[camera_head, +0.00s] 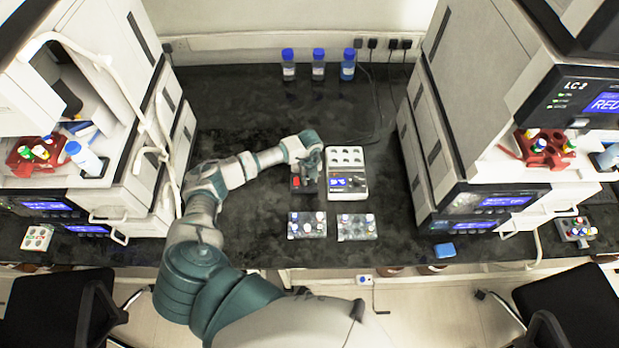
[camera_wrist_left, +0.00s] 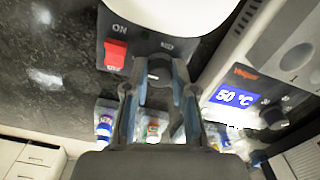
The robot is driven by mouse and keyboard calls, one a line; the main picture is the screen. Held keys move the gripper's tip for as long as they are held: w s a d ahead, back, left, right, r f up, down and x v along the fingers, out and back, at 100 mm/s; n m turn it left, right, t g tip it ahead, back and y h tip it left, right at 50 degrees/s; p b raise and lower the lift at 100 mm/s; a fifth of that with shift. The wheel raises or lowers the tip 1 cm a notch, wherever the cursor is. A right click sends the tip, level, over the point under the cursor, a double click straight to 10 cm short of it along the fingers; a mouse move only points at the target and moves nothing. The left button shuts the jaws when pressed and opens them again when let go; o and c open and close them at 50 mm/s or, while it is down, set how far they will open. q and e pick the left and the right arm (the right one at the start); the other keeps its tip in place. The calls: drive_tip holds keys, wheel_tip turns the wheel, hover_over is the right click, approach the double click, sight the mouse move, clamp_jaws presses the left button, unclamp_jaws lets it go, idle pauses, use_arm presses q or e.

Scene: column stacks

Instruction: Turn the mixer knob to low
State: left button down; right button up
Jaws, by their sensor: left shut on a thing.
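The mixer (camera_head: 298,187) is a small dark-fronted unit on the black bench, left of the heating block, with a red switch (camera_wrist_left: 116,53) marked ON and OFF. In the left wrist view its front panel (camera_wrist_left: 168,43) and pale round top show. My left gripper (camera_head: 309,168) reaches down over the mixer from the left. In the wrist view its fingertips (camera_wrist_left: 159,66) meet the panel to the right of the red switch, closed around the mixer knob. The fingers mostly hide the knob, so its setting cannot be read. My right gripper is not in view.
The heating block (camera_head: 347,172) stands close right of the mixer; its display reads 50 °C in the wrist view (camera_wrist_left: 233,98). Two vial racks (camera_head: 307,225) (camera_head: 357,227) sit in front. Several blue-capped bottles (camera_head: 318,66) stand at the back. Tall instrument stacks flank the bench.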

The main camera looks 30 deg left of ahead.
use_arm(q)
drive_tip(key=c, duration=0.9)
unclamp_jaws()
drive_tip(key=shift+f, duration=0.15)
drive_tip(key=shift+c, duration=0.2)
drive_tip(key=shift+r, duration=0.45)
wheel_tip(320, 180, up, 11)
